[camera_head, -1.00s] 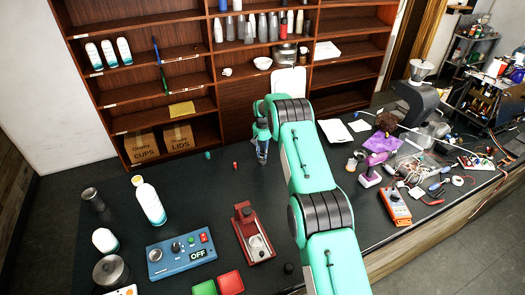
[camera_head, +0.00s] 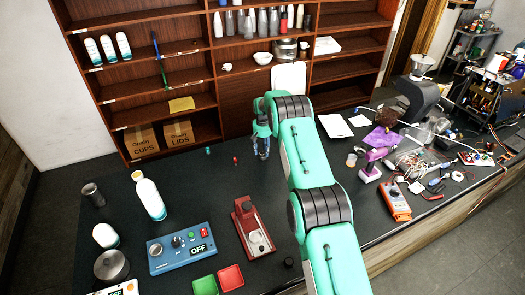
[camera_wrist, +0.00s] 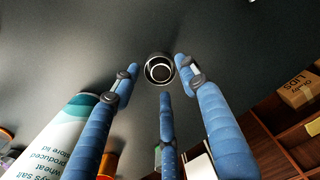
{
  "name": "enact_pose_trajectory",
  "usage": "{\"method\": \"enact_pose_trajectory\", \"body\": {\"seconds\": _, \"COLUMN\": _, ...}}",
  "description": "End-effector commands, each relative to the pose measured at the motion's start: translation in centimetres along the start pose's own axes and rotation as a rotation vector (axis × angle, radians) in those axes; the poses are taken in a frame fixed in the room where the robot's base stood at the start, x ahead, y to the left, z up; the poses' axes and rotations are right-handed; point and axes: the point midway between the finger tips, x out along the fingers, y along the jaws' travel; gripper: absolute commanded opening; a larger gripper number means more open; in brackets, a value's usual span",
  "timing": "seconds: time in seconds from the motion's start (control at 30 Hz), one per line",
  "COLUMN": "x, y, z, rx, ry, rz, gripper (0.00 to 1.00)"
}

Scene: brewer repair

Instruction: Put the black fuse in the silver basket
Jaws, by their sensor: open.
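My gripper (camera_head: 264,155) hangs low over the back of the dark table in the head view. Its blue fingers (camera_wrist: 165,88) are spread open and empty in the wrist view. A dark round piece with a pale ring (camera_wrist: 159,70) shows between and beyond the fingertips; it may be the black fuse, but I cannot tell for sure. A small black piece (camera_head: 289,262) also stands near the table's front edge. A round silver container (camera_head: 111,266), possibly the silver basket, stands at the front left, far from my gripper.
Small green (camera_head: 208,150) and red (camera_head: 235,160) pieces stand left of my gripper. A white bottle (camera_head: 151,200), a blue control box (camera_head: 181,248) and a red device (camera_head: 252,228) occupy the left and front. Tools and wires clutter the right.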

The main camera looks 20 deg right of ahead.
Motion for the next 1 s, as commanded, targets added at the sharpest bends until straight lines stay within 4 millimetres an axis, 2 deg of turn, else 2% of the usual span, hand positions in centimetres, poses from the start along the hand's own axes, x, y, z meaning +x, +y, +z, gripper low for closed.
{"method": "enact_pose_trajectory", "body": {"seconds": 0.47, "x": -0.2, "y": 0.0, "z": 0.0, "rx": 0.000, "ry": 0.001, "rz": 0.000, "gripper": 0.44}}
{"method": "enact_pose_trajectory", "body": {"seconds": 0.67, "x": -1.8, "y": 0.0, "z": 0.0, "rx": 0.000, "ry": 0.001, "rz": 0.000, "gripper": 0.44}}
{"method": "enact_pose_trajectory", "body": {"seconds": 1.0, "x": -5.7, "y": 0.0, "z": 0.0, "rx": 0.000, "ry": 0.001, "rz": 0.000, "gripper": 0.44}}
